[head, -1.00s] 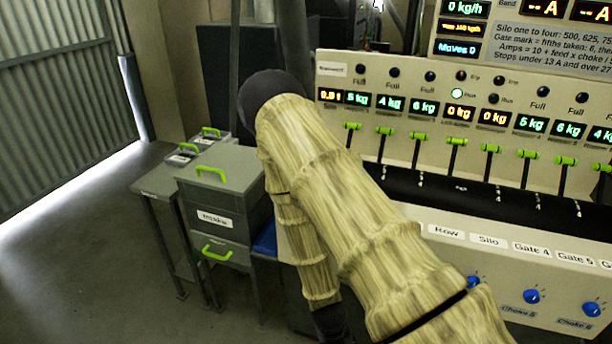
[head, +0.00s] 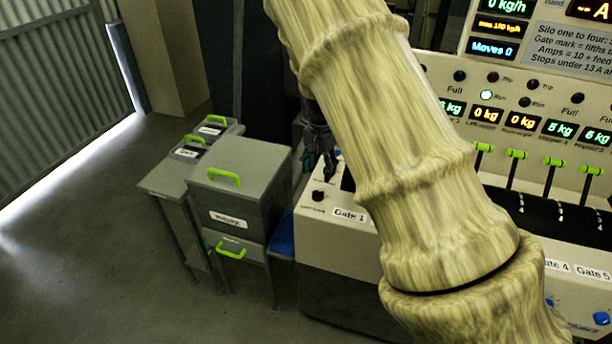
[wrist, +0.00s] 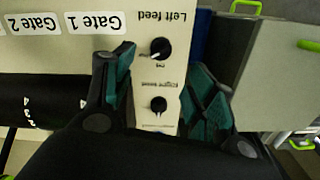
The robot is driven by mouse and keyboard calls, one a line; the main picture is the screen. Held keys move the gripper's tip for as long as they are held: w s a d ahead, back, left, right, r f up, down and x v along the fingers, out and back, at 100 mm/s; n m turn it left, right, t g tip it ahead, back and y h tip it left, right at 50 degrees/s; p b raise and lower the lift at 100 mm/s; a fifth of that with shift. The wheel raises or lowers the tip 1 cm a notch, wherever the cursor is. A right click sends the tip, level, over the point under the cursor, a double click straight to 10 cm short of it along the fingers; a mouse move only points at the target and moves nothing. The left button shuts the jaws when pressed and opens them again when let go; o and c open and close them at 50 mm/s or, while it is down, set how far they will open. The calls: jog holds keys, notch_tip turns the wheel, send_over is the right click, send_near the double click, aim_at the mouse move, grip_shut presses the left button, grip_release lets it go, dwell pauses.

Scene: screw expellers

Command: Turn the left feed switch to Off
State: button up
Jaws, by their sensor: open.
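The left feed switch (wrist: 160,48) is a round black knob with a pale mark on its lower edge in the wrist view. Its "Left feed" label shows upside down above it. A small word between the two knobs is too blurred to read surely. A second black knob (wrist: 158,104) sits lower, under a blurred label. My gripper (wrist: 160,72) is open, with one dark-green finger on each side of the knobs and nothing between them. In the head view, my gripper (head: 322,165) hangs just above a black knob (head: 318,195) at the panel's left end.
Gate labels (head: 350,215) run along the panel to the right of the knob. Green-topped levers (head: 516,154) stand farther right. A grey cabinet (head: 240,180) with green handles stands left of the machine. My arm hides much of the console.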

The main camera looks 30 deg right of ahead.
aim_at(318, 191)
jog(key=f+p, duration=0.1)
jog(key=s+f+p, duration=0.1)
jog(key=f, duration=0.1)
jog(key=shift+s+f, duration=0.2)
jog(key=shift+f, duration=0.1)
jog(key=f, duration=0.1)
jog(key=w+f+p, duration=0.1)
jog(key=f, duration=0.1)
jog(key=w+f, duration=0.1)
jog(key=shift+f, duration=0.5)
jog(key=shift+s+f+p, duration=0.35)
jog(key=shift+s+p, duration=0.1)
jog(key=shift+s, duration=0.1)
jog(key=shift+w+f, duration=0.4)
jog(key=shift+s+r, duration=0.2)
jog(key=shift+s, duration=0.05)
jog(key=c, duration=0.4)
jog(key=shift+a, duration=0.1)
jog(key=c, duration=0.7)
